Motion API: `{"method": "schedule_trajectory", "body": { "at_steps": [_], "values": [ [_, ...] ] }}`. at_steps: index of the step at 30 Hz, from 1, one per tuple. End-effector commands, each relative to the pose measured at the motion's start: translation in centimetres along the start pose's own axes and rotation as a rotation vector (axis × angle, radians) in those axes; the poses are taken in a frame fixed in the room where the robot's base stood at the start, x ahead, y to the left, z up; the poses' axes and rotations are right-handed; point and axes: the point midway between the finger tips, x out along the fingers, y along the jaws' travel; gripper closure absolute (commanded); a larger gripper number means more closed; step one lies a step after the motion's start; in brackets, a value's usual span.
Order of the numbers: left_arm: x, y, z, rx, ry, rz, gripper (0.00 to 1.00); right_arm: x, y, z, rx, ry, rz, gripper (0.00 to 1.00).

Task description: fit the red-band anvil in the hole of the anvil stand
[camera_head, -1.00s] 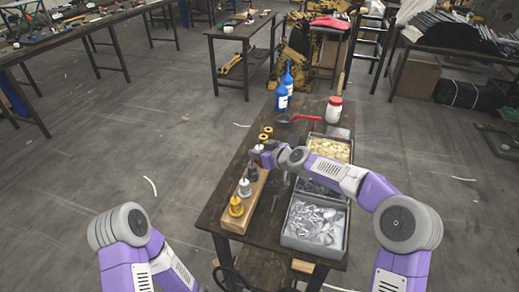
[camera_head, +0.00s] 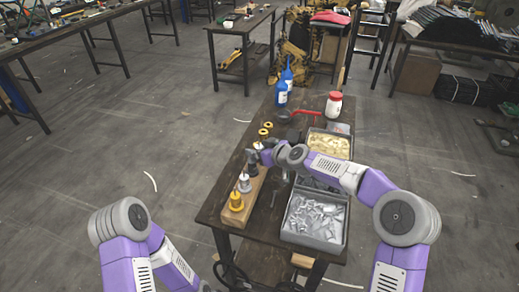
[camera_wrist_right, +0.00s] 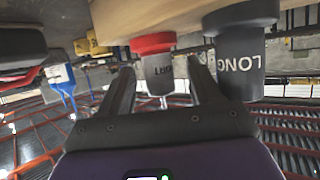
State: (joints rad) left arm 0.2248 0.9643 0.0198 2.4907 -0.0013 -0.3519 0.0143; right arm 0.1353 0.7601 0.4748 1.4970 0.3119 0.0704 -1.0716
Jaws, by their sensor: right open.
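The red-band anvil (camera_wrist_right: 155,62) is a dark grey cylinder with a red collar and partly hidden lettering. It stands at the wooden block (camera_wrist_right: 130,15); the wrist view shows it upside down. My right gripper (camera_wrist_right: 164,72) is open, with one finger on each side of this anvil; I cannot tell whether they touch it. In the head view the right gripper (camera_head: 263,154) is at the block's far end and largely hides the anvil. My left gripper is out of view; only its arm shows. I cannot make out the anvil stand for certain.
A larger grey anvil marked LONG (camera_wrist_right: 240,50) stands close beside the right finger. Yellow (camera_head: 236,202) and silver (camera_head: 244,184) anvils stand nearer on the block. Metal bins (camera_head: 316,218) lie to the right.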

Motion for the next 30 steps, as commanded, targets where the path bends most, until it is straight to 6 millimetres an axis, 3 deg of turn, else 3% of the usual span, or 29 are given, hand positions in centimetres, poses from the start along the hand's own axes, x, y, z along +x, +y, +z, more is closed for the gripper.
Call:
{"method": "schedule_trajectory", "body": {
  "at_steps": [4,8,15,21,30],
  "values": [
    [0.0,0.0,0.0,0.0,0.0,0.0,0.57,-0.3,0.0,0.1,0.001,-0.002,0.0,0.36],
    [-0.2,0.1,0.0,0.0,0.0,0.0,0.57,-1.9,0.1,0.0,0.002,-0.001,0.002,0.36],
    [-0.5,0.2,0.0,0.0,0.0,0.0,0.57,-7.2,0.2,0.0,0.001,-0.001,0.005,0.36],
    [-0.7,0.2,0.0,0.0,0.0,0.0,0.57,-10.4,0.2,0.1,0.001,-0.001,0.003,0.36],
    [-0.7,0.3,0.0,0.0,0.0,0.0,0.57,-12.0,0.0,0.0,0.0,0.0,0.0,0.36]
  ]
}}
